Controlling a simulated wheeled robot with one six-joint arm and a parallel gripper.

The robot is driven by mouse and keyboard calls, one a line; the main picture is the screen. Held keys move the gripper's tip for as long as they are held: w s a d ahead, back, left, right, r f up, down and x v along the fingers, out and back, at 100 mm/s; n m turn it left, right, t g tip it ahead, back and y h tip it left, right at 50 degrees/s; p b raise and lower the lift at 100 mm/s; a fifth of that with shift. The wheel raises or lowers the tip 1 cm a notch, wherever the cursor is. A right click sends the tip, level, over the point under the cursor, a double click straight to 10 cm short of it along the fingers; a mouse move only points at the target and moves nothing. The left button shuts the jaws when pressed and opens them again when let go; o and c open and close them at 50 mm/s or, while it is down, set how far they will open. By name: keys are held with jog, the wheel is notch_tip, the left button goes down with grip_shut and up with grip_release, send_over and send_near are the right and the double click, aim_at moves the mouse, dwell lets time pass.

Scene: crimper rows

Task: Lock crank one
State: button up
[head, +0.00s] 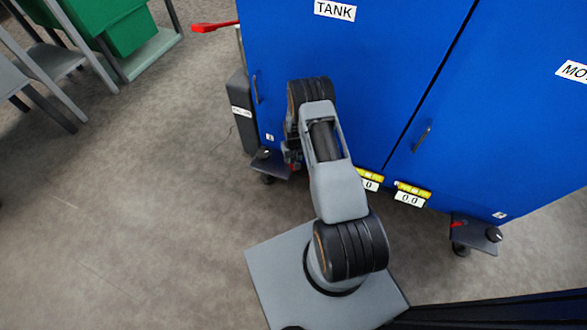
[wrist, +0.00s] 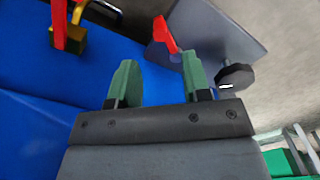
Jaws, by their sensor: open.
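My gripper shows in the wrist view (wrist: 158,75) with its two green fingers apart and nothing between them. A red lever (wrist: 165,35) lies just beyond the fingertips, nearer the right finger, on a grey plate (wrist: 218,32) with a black knob (wrist: 236,76). In the head view, a similar dark foot plate (head: 275,169) with a black knob (head: 263,153) sits at the blue cabinet's lower left corner. My gripper (head: 292,155) is beside it, mostly hidden by my arm. I cannot read the small tag (head: 270,137) above it, nor tell whether this is crank one.
The blue cabinet (head: 360,60) fills the upper middle. A second foot with a red lever (head: 457,224) and knob (head: 493,235) is at its right corner. Yellow-topped displays (head: 410,194) hang between. A red handle (head: 214,26) sticks out left. The floor (head: 150,240) at left is clear.

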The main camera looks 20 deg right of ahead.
notch_tip(320, 180, down, 8)
jog(key=shift+r+b, duration=0.25)
jog(key=shift+b, duration=0.85)
grip_shut()
